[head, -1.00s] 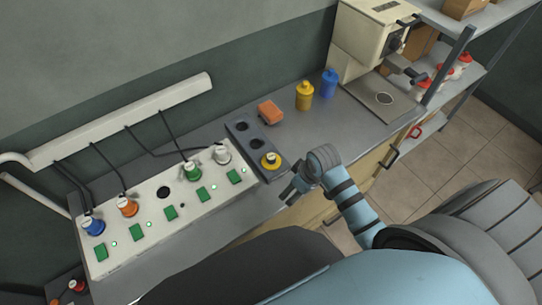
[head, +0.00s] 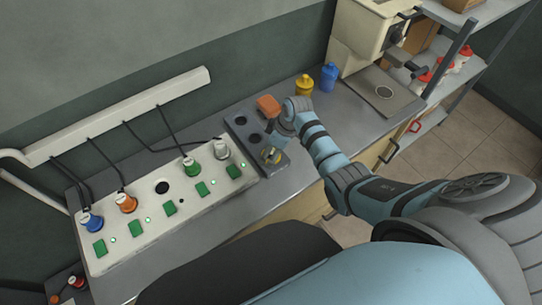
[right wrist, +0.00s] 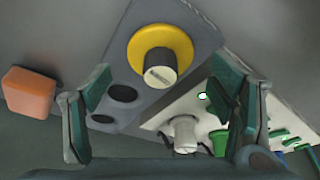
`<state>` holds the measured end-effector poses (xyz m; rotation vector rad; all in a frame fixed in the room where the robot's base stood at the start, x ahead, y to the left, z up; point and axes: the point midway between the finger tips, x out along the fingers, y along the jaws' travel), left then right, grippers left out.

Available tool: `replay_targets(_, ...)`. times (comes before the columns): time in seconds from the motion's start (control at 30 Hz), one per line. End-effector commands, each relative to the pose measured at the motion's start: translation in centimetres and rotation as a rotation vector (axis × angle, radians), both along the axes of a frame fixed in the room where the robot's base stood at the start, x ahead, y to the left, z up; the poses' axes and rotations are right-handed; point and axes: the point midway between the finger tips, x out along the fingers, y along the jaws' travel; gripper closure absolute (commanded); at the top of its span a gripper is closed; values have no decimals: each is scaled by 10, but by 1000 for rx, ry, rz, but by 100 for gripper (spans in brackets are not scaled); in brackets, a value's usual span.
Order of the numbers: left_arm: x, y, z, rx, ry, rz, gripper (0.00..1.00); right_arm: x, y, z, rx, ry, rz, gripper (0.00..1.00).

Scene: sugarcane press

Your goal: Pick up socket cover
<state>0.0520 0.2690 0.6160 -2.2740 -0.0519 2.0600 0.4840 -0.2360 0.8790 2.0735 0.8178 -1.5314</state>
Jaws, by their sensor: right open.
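The socket cover (head: 271,157) is a round yellow piece with a pale knob. It sits at the near end of a dark grey holder (head: 236,124) that has two empty round holes. My left gripper is not in view.
A white panel (head: 135,235) left of the holder carries blue, orange, green and white plugs, green buttons and one open round hole (head: 162,187). An orange block (head: 268,105), yellow bottle (head: 304,85) and blue bottle (head: 329,77) stand behind. A machine (head: 362,35) is at the back right.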

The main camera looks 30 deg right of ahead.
Motion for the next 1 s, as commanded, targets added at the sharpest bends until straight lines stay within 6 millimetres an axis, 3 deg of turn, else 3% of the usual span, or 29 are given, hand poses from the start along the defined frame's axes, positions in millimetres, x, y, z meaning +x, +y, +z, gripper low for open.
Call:
replay_targets(0.07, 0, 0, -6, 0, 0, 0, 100, 2, 2, -12, 0, 1, 0, 23)
replay_targets(0.27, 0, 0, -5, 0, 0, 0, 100, 3, 3, -13, -1, -1, 2, 23)
replay_targets(0.57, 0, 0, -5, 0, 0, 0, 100, 3, 3, -12, -1, -1, 1, 69)
replay_targets(0.87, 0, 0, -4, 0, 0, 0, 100, 3, 2, -10, -1, -1, 1, 71)
replay_targets(1.0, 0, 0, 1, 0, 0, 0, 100, 3, 2, 6, -1, -2, 0, 71)
